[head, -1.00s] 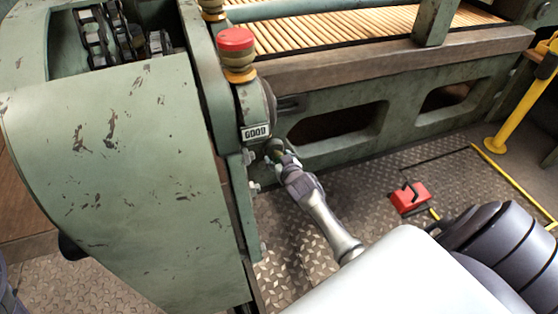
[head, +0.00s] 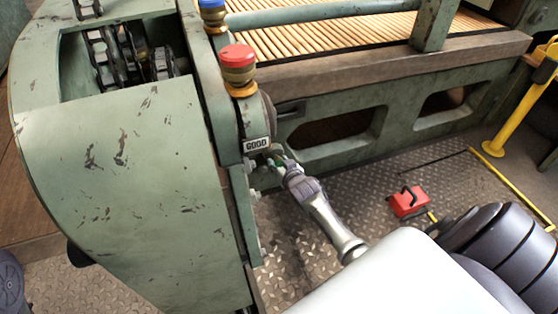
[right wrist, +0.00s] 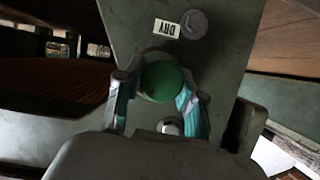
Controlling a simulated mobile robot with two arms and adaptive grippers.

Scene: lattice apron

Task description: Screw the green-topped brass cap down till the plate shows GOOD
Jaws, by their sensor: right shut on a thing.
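The green-topped cap (right wrist: 161,82) sits between the two fingers of my right gripper (right wrist: 158,98) in the right wrist view, with its round green top facing the camera. Its brass side is hidden there. In the head view my right gripper (head: 275,159) is shut on it at the machine's side, and the cap is small and mostly covered. A small white plate (right wrist: 166,28) in the right wrist view seems to read DRY, upside down. My left gripper is not in view.
A red-topped brass cap (head: 238,68) and a blue-topped one (head: 212,14) stand on the green machine frame (head: 130,180). A red box-like thing with a dark handle (head: 409,201) lies on the metal floor (head: 380,170). A yellow post (head: 515,110) stands at the right.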

